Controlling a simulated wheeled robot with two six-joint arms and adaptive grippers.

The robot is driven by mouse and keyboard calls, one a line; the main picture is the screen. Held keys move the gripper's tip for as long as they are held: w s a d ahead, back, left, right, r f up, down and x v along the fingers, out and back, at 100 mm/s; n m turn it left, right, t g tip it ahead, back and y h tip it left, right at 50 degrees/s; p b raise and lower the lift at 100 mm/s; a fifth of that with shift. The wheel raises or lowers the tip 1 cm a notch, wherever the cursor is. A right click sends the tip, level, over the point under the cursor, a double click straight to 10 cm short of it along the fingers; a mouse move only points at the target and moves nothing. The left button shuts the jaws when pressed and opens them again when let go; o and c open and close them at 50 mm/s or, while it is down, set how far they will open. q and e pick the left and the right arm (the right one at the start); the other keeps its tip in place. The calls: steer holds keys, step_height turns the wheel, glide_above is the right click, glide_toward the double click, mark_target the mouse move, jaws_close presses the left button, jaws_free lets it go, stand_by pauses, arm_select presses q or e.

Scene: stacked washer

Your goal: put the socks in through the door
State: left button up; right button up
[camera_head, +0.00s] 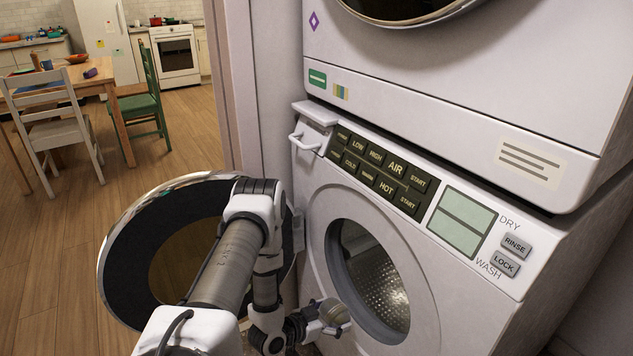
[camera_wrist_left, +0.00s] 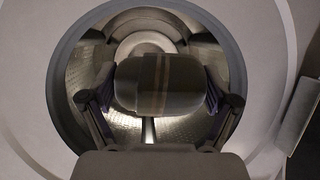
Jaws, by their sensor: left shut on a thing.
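My left gripper (camera_head: 318,324) is shut on a rolled pair of socks (camera_head: 334,311), just in front of the lower washer's round opening. In the left wrist view the socks (camera_wrist_left: 158,84) are a dark grey bundle with brown stripes, held between both fingers of the gripper (camera_wrist_left: 159,102). The bundle lines up with the opening, and the metal drum (camera_wrist_left: 150,48) shows behind it. The washer door (camera_head: 118,250) is swung wide open to the left, partly behind my left arm. In the head view the drum (camera_head: 376,285) looks empty where visible. My right gripper is not in view.
A second machine (camera_head: 450,95) is stacked above the washer. A control panel (camera_head: 380,172) and a detergent drawer handle (camera_head: 303,141) sit above the opening. A wall edge (camera_head: 238,90) stands behind the door. A table (camera_head: 95,75) and chairs are far off at left.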

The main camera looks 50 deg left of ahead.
arm_select(q)
steer(key=w+b, duration=0.1)
steer(key=w, duration=0.2)
steer(key=w+b, duration=0.2)
steer(key=w, duration=0.2)
steer(key=w+d+b, duration=0.1)
steer(key=w, duration=0.3)
steer(key=shift+w+f+b, duration=0.2)
steer(key=shift+w+b, duration=0.05)
steer(key=shift+b, duration=0.05)
steer(key=w+d+f+b, duration=0.1)
steer(key=w+f+b, duration=0.1)
steer(key=w+b, duration=1.3)
steer(key=w+f, duration=0.1)
steer(key=f, duration=0.1)
steer(key=w+f+b, duration=0.1)
steer(key=w+f, duration=0.1)
steer(key=shift+w+d+f, duration=0.2)
steer(key=shift+f, duration=0.2)
steer(key=shift+f+b, duration=0.4)
steer(key=shift+f, duration=0.3)
steer(key=o, duration=0.8)
steer(key=shift+o, duration=0.2)
